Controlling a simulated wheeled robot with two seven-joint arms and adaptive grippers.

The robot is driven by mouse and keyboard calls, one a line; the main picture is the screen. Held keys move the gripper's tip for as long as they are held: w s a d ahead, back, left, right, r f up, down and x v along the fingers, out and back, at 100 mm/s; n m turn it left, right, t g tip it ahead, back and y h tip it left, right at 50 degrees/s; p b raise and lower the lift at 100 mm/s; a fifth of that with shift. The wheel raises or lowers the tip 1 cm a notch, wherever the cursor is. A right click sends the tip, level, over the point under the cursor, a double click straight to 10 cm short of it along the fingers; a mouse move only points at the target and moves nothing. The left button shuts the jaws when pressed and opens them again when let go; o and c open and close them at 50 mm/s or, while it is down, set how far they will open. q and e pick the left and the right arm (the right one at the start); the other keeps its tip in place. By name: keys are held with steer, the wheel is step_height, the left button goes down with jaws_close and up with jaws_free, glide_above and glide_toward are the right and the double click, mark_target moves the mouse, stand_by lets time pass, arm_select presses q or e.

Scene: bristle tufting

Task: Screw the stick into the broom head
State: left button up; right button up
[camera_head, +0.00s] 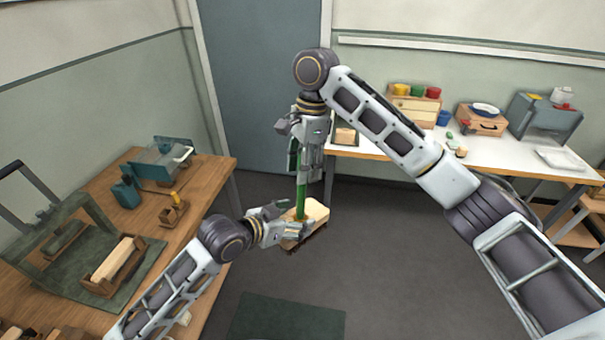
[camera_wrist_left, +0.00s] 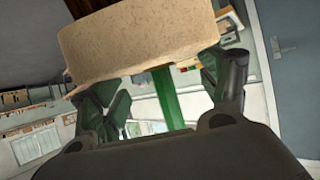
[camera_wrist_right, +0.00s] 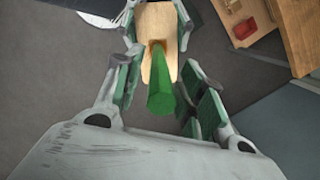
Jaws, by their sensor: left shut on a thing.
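The broom head (camera_head: 316,210) is a pale wooden block with a dark underside, held off the floor at the middle of the head view. My left gripper (camera_head: 287,225) is shut on it; the block also fills the top of the left wrist view (camera_wrist_left: 140,45). The green stick (camera_head: 301,198) stands upright with its lower end at the block's top. How deep it sits cannot be told. My right gripper (camera_head: 309,165) is above, pointing down around the stick. In the right wrist view its fingers (camera_wrist_right: 163,90) are open, with gaps on both sides of the stick (camera_wrist_right: 162,88).
A wooden bench (camera_head: 215,168) on the left holds a green mat, a wooden block in a tray and small tools. A white table (camera_head: 505,158) at the back right carries coloured cups and boxes. A dark mat (camera_head: 285,318) lies on the otherwise open floor.

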steer(key=shift+r, duration=0.65)
steer(key=shift+o, duration=0.4)
